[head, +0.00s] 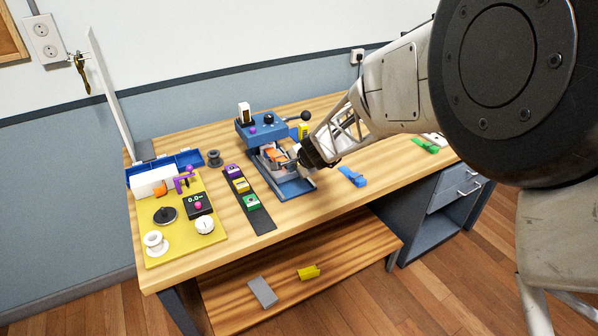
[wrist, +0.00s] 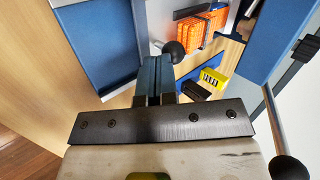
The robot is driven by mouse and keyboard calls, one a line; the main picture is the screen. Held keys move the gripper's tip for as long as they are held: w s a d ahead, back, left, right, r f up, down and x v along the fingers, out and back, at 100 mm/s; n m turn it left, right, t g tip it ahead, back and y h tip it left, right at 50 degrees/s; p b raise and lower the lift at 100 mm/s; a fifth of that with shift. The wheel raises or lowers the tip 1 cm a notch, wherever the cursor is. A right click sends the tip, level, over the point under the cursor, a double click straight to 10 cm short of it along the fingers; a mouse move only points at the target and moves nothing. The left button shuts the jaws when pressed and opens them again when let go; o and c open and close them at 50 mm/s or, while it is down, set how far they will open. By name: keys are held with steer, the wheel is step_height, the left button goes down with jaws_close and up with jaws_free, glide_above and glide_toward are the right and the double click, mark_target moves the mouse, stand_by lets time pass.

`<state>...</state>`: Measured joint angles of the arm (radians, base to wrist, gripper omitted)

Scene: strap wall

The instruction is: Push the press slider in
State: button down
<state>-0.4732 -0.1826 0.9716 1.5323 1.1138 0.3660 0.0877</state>
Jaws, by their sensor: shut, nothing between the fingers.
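The blue press (head: 262,131) stands toward the back of the wooden bench, with a black-knobbed lever at its right. Its slider appears to be the light grey plate (wrist: 222,22) carrying an orange ribbed bundle (wrist: 202,28); the bundle also shows in the head view (head: 276,155). A dark round knob (wrist: 175,51) stands at the plate's near end. My gripper (wrist: 153,64) is shut and empty, its fingertips close beside the knob; I cannot tell whether they touch. In the head view my gripper (head: 303,158) is at the press's front right and hides part of the slider.
A dark strip (head: 247,203) with coloured blocks and a yellow board (head: 182,235) with several parts lie left of the press. A blue clip (head: 352,176) and a green clip (head: 425,146) lie to the right. The bench front between them is clear.

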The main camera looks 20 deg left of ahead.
steer(key=shift+w+a+r, duration=0.1)
steer(key=shift+w+a, duration=0.2)
steer(key=shift+r, duration=0.1)
steer(key=shift+d, duration=0.1)
steer(key=shift+s+d+r, duration=0.15)
steer(key=shift+s+d, duration=0.55)
steer(key=shift+d, duration=0.3)
steer(key=shift+s+d+r, duration=0.15)
steer(key=shift+s+d, duration=0.4)
steer(key=shift+d, duration=0.15)
steer(key=v, duration=1)
